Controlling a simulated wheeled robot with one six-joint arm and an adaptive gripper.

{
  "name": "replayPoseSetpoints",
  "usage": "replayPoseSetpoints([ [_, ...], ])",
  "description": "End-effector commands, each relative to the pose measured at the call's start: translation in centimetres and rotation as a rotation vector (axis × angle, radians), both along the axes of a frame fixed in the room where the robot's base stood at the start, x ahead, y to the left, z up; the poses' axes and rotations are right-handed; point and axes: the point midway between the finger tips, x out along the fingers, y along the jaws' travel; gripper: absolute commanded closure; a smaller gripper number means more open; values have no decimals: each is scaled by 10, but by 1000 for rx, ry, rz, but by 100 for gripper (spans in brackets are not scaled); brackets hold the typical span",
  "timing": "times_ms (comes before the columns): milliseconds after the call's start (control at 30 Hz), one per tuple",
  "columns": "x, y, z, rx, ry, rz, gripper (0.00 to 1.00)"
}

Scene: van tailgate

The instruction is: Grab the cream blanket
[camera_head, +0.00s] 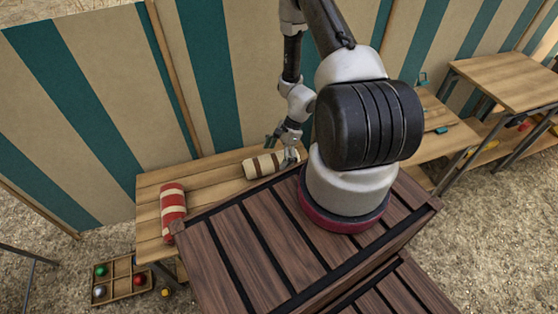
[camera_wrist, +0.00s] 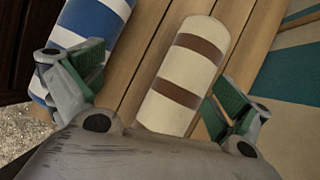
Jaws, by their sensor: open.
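The cream blanket (camera_head: 262,165) is a rolled bundle with brown stripes, lying on a wooden bench in the head view. In the wrist view the cream blanket (camera_wrist: 188,72) lies between my two open fingers, its near end hidden behind the gripper body. My gripper (camera_head: 288,146) is at the right end of the roll in the head view. In the wrist view my gripper (camera_wrist: 160,88) has its green-padded fingers spread, one on each side of the roll, with a gap to the left finger. Whether the right finger touches the roll I cannot tell.
A blue-and-white striped roll (camera_wrist: 92,32) lies left of the cream one, close to my left finger. A red striped roll (camera_head: 173,208) lies at the left of the bench (camera_head: 148,222). A striped cloth wall (camera_head: 120,90) stands behind. A compartment tray (camera_head: 122,291) with balls sits on the ground.

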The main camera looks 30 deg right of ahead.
Motion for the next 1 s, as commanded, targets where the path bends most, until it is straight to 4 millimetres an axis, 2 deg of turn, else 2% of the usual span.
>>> replayPoseSetpoints([
  [33, 23, -8, -2, -37, -28, -62, 0],
  [133, 42, -16, -6, -85, -40, -162, 0],
  [267, 42, -17, -17, -110, -28, -202, 0],
  [700, 42, 5, -73, -109, -29, -197, 0],
  [1000, 42, 8, -80, -108, -30, -196, 0],
])
